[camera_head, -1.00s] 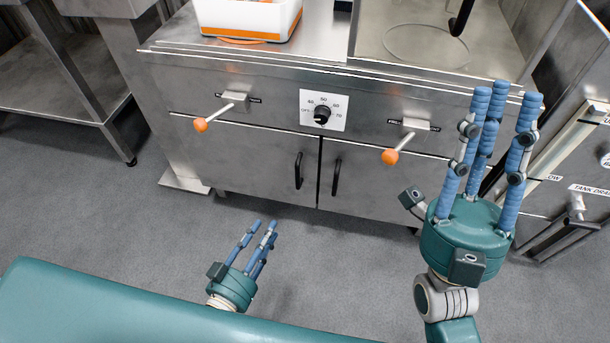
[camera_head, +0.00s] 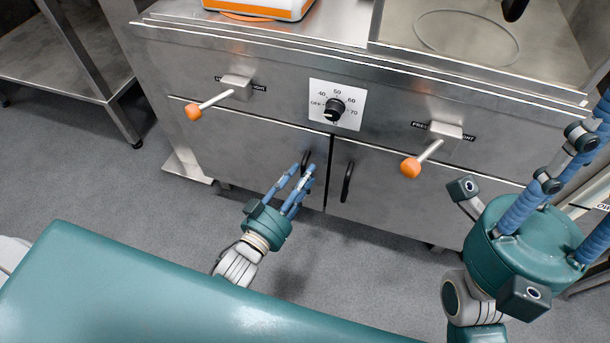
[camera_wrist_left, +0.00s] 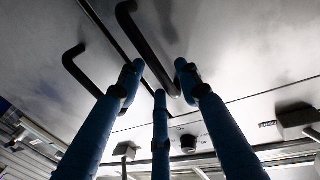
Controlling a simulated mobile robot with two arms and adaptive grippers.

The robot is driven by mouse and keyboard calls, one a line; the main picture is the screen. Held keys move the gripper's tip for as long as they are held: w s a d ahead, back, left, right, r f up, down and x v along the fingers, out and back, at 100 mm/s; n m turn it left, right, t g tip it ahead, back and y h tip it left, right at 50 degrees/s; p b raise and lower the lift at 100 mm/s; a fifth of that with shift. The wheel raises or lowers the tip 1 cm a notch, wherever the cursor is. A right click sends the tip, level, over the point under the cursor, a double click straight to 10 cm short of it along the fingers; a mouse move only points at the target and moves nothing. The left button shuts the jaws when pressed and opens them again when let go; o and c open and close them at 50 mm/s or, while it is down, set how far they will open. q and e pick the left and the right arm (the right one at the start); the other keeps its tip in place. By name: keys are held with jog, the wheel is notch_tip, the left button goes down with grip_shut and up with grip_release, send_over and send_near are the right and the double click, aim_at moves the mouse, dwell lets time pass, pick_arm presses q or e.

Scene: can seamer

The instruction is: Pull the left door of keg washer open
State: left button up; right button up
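The keg washer is a steel cabinet with a left door (camera_head: 240,140) and a right door (camera_head: 400,192), both shut flush. The left door's black bar handle (camera_head: 305,160) is partly hidden behind my left gripper's blue fingers. My left gripper (camera_head: 306,174) is open, its fingers pointing up at this handle. In the left wrist view the fingers are spread around the lower part of the picture of the handle (camera_wrist_left: 146,50); I cannot tell if they touch it. The right door's handle (camera_head: 346,181) is free. My right gripper (camera_head: 572,160) is open and empty at the right, partly out of frame.
Orange-tipped levers (camera_head: 210,105) (camera_head: 422,160) stick out above the doors, with a dial (camera_head: 335,108) between them. A white and orange container (camera_head: 265,8) stands on top. A steel table (camera_head: 60,60) is at the left. Grey floor in front of the doors is clear.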

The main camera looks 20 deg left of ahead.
pick_arm(q)
jog(key=shift+x, duration=0.8)
jog(key=shift+s, duration=0.1)
grip_shut()
jog(key=shift+s, duration=0.1)
